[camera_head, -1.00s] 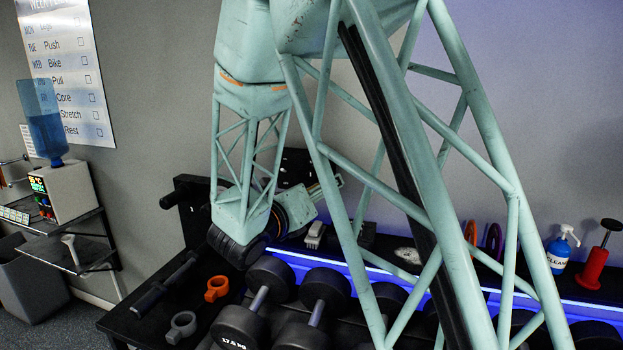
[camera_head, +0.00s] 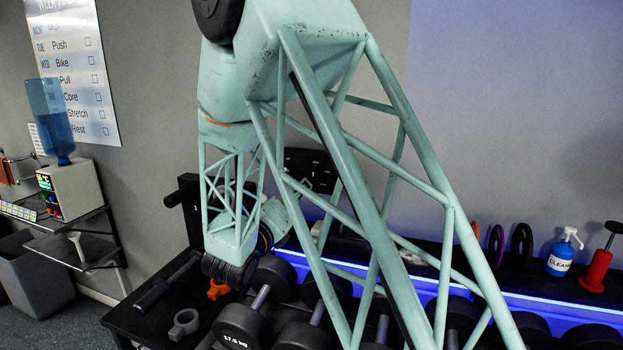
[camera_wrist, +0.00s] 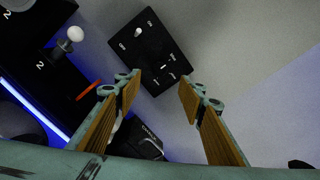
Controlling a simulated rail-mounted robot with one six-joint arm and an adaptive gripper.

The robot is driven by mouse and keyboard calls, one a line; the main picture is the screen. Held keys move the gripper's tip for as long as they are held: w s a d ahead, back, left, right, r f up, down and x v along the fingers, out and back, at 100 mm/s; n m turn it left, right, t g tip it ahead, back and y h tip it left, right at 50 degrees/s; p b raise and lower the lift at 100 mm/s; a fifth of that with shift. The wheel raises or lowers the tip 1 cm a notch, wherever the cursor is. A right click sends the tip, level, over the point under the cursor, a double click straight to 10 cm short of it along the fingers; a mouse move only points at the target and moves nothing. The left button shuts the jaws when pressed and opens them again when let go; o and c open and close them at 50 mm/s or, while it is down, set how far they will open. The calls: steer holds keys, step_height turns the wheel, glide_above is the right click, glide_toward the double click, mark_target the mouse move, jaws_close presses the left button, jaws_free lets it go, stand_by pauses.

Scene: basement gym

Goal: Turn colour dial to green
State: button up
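A black control panel (camera_wrist: 150,45) is on the grey wall in the wrist view. It has a small light knob (camera_wrist: 138,32) between ON and OFF labels. Lower on it is the dial (camera_wrist: 163,67), with a white mark and small labels around it that I cannot read. The panel (camera_head: 312,168) also shows in the head view, partly behind my arm. My gripper (camera_wrist: 159,86) is open and empty. Its two wood-coloured fingers point toward the panel's lower edge, apart from it, with the dial showing just beyond the gap. The fingers are not clear in the head view.
A blue light strip (camera_head: 455,285) glows along the rack behind the dumbbells (camera_head: 240,325). A cleaner bottle (camera_head: 561,260) and a red pump-like object (camera_head: 597,270) stand on the right shelf. In the wrist view, a dark box (camera_wrist: 140,142) lies below the panel. Bare wall surrounds the panel.

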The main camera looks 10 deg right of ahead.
steer(key=shift+w+d, duration=0.1)
steer(key=x, duration=1.3)
steer(key=shift+d, duration=0.15)
steer(key=shift+w, duration=0.1)
steer(key=shift+c, duration=0.9)
steer(key=c, duration=0.7)
